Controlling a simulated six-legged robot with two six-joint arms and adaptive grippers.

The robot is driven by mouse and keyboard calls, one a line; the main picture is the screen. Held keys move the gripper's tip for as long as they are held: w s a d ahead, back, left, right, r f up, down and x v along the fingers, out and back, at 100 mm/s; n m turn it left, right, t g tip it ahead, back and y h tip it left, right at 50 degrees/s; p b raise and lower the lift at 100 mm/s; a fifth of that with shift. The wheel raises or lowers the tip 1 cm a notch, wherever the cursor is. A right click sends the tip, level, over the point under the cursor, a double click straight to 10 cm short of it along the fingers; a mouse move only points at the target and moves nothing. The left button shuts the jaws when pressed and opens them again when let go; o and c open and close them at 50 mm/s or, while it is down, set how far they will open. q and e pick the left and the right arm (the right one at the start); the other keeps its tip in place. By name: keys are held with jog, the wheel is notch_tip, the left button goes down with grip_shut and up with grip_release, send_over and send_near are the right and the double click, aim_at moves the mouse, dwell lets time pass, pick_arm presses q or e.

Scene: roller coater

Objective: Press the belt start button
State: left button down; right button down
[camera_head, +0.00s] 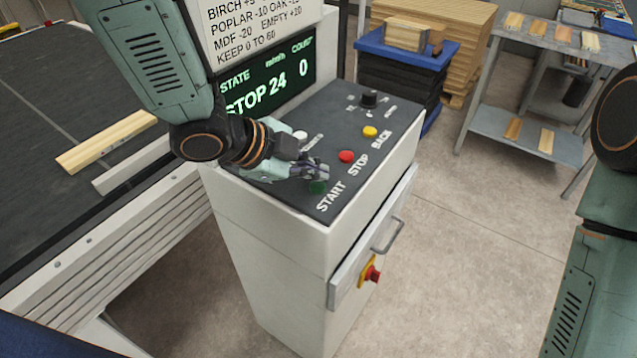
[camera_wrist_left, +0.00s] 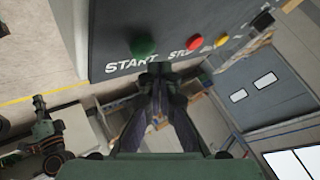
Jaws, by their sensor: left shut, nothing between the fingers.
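The control panel (camera_head: 375,140) is a dark sloped top on a white cabinet. The green START button (camera_head: 317,187) sits at its near left and is partly hidden by my left gripper (camera_head: 318,170). In the left wrist view the green button (camera_wrist_left: 145,46) shows whole, by the word START. There my left gripper (camera_wrist_left: 158,68) is shut and empty, its tips close to the button in the picture; I cannot tell whether they touch it. The red STOP button (camera_head: 346,156) and yellow BACK button (camera_head: 370,132) lie farther right. My right gripper is out of view.
A black knob (camera_head: 369,99) and a white button (camera_head: 300,135) are on the panel. The display (camera_head: 268,85) reads STOP, 24 and 0. A red emergency stop (camera_head: 373,275) is on the cabinet front. The conveyor (camera_head: 60,90) with a wood strip (camera_head: 105,143) is left.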

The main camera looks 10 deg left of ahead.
pick_arm(q)
jog(key=shift+a, duration=0.15)
jog(key=shift+f, duration=0.1)
jog(key=shift+f, duration=0.3)
dwell(0.4)
jog(key=shift+d, duration=0.2)
